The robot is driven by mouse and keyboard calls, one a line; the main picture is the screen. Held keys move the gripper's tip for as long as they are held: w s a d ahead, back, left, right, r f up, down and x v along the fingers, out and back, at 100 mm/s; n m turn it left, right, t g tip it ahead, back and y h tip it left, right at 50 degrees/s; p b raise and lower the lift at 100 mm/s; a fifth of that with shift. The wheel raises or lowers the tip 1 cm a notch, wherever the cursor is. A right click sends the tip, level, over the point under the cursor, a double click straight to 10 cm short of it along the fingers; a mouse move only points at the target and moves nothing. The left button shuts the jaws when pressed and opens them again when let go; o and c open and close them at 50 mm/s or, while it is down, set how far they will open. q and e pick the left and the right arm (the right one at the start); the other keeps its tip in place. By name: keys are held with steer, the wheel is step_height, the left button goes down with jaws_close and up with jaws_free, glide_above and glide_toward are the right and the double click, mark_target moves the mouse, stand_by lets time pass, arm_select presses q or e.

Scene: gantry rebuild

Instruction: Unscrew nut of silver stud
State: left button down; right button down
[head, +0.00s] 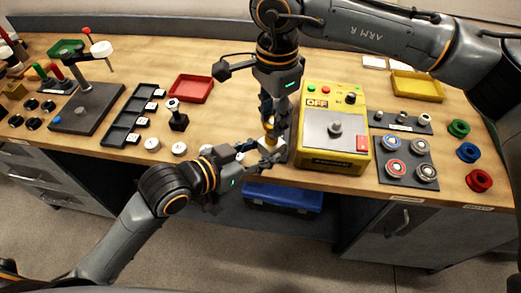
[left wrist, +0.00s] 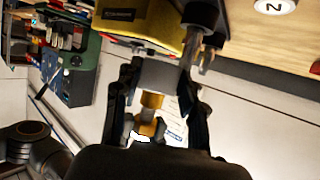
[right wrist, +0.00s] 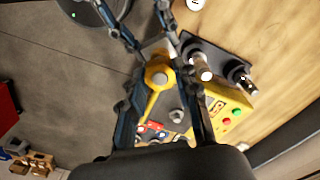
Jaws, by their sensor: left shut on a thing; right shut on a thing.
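My left gripper (head: 268,158) reaches in from the left, just below, and is shut on a grey block (head: 270,146). In the left wrist view the block (left wrist: 160,74) spans the fingertips, with gold-coloured and grey parts beside it. The nut is close to the block; the silver stud is mostly hidden between the grippers.
The yellow control box (head: 316,166) stands close to the right of the grippers. A red tray (head: 192,89) lies behind. The grippers are near the bench's front edge, above a blue case (head: 283,198).

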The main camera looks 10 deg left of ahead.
steer(key=n, duration=0.4)
steer(key=shift+n, duration=0.3)
steer(key=n, duration=0.3)
steer(key=shift+n, duration=0.3)
steer(key=shift+c, duration=0.6)
jaws_free()
